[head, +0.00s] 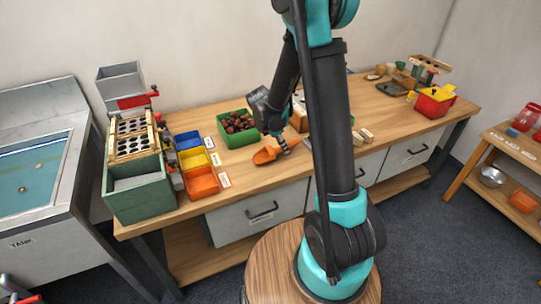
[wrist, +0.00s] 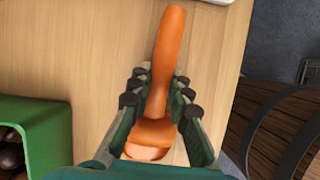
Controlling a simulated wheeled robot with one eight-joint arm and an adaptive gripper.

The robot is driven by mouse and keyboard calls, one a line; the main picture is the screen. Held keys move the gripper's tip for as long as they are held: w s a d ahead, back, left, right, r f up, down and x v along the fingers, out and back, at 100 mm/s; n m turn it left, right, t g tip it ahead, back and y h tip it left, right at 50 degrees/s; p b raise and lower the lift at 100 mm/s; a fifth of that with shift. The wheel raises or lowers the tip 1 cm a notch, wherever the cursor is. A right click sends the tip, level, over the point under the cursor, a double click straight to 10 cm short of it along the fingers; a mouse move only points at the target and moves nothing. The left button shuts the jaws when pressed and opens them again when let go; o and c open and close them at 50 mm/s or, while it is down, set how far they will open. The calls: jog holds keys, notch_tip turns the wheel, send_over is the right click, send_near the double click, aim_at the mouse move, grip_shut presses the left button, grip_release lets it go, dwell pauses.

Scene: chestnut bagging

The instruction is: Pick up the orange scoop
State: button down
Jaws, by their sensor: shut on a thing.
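The orange scoop (head: 265,156) is on or just above the wooden table near its front edge, beside the green chestnut bin. In the wrist view the scoop (wrist: 168,40) runs lengthwise between my gripper's fingers. My gripper (wrist: 158,86) is shut on the scoop, with dark finger pads on both sides of its narrower part. In the head view my gripper (head: 284,147) points down at the scoop from the right. I cannot tell whether the scoop is clear of the tabletop.
The green bin of chestnuts (head: 223,132) stands close behind the scoop. Blue, yellow and orange trays (head: 204,187) with labels lie to the left, beside a green box (head: 135,200) under a holed board. A red container (head: 433,106) is at the far right.

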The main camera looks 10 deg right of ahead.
dwell(0.3)
notch_tip(320, 180, up, 20)
dwell(0.6)
dwell(0.4)
